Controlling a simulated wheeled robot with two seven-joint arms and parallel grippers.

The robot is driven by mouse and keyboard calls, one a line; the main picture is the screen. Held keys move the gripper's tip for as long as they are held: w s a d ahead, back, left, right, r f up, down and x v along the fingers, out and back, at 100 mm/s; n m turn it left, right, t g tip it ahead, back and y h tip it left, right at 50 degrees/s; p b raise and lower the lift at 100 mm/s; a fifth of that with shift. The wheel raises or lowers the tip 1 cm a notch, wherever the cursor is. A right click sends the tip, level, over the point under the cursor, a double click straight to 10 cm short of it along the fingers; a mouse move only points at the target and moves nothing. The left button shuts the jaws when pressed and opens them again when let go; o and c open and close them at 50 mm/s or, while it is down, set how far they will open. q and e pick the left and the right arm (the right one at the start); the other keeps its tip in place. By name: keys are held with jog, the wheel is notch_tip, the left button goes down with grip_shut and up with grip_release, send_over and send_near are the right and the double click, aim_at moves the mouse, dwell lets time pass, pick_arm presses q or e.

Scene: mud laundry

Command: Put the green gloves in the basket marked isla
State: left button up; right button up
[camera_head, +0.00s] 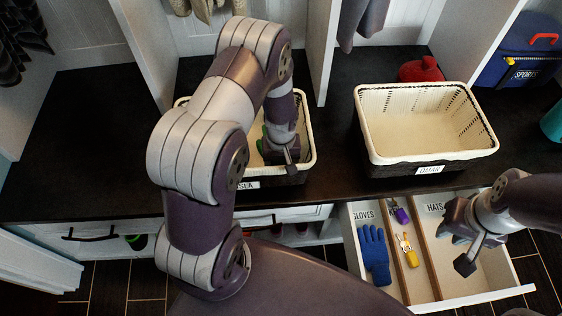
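The left cream basket (305,128) stands on the dark bench; its label is partly hidden by my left arm and its visible letters look like "SLA". My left gripper (282,158) reaches down into this basket. A small green patch (261,144), perhaps the green gloves, shows beside the gripper inside the basket; most of it is hidden, and I cannot tell whether the fingers hold it. My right gripper (459,245) is open and empty over the drawer's right compartment, marked "HATS".
The open drawer (480,299) holds a blue glove (374,256) in the "GLOVES" compartment and small purple and yellow items in the middle one. A second basket (428,158), apparently empty, stands right, with a red item (421,69) behind it. A blue "SPORTS" bag (518,55) stands far right.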

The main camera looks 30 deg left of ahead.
pick_arm(q)
jog(key=shift+o, duration=1.2)
jog(key=shift+r, duration=0.1)
notch_tip(320, 180, up, 14)
jog(key=p, duration=0.4)
jog(key=s+d+r+m+t, duration=0.1)
jog(key=s+d+r+m, duration=0.3)
jog(key=s+r, duration=0.5)
jog(key=m, duration=0.2)
jog(key=shift+s+m, duration=0.3)
jog(key=shift+s, duration=0.05)
